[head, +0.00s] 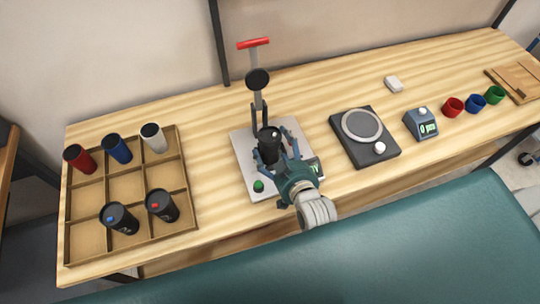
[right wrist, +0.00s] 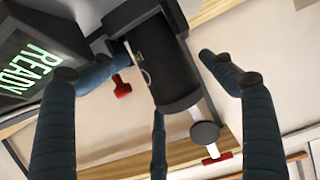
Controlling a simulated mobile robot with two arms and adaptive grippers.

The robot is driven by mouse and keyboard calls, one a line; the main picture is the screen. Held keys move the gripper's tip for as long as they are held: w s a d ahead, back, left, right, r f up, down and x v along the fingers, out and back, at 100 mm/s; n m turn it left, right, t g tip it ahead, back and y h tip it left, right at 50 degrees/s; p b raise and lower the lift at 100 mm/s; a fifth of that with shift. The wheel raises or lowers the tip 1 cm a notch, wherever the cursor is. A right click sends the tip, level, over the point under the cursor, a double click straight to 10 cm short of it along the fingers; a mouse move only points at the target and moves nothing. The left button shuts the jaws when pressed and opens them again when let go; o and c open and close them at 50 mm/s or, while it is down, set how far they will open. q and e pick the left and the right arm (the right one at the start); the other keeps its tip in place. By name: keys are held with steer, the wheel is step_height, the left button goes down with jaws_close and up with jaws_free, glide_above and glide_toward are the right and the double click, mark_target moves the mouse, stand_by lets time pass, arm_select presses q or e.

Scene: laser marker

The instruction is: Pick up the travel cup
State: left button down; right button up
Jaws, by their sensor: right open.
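A black travel cup (head: 269,150) stands on the light grey base plate (head: 247,143) of the laser marker. My right gripper (head: 277,147) is at the cup, with its fingers open around it. In the right wrist view, the dark cup (right wrist: 165,62) lies between the spread fingers (right wrist: 172,75), and a gap shows at the right finger. Contact at the left finger is hard to tell. A screen (right wrist: 38,55) beside the cup reads READY. My left gripper is not in view.
A wooden compartment tray (head: 126,185) on the left holds red, blue and white cups and two black cups with coloured marks. A scale (head: 364,137), its 0 gram display (head: 421,124) and small red, blue and green cups (head: 473,103) stand to the right. The marker's red-handled lever (head: 254,43) rises behind.

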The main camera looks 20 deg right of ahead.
steer(key=shift+w+f+b, duration=0.35)
steer(key=shift+w+f, duration=0.15)
steer(key=shift+f, duration=0.2)
steer(key=shift+w+d+f, duration=0.1)
steer(key=shift+w, duration=0.2)
steer(key=shift+w+f, duration=0.15)
steer(key=shift+w, duration=0.15)
steer(key=shift+c, duration=0.6)
steer(key=shift+s, duration=0.1)
steer(key=c, duration=0.3)
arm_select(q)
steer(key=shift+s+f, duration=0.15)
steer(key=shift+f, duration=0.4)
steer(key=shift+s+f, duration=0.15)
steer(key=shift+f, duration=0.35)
arm_select(e)
steer(key=shift+c, duration=0.2)
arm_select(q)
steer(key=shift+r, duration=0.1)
arm_select(e)
steer(key=shift+a+r, duration=0.2)
steer(key=shift+r, duration=0.1)
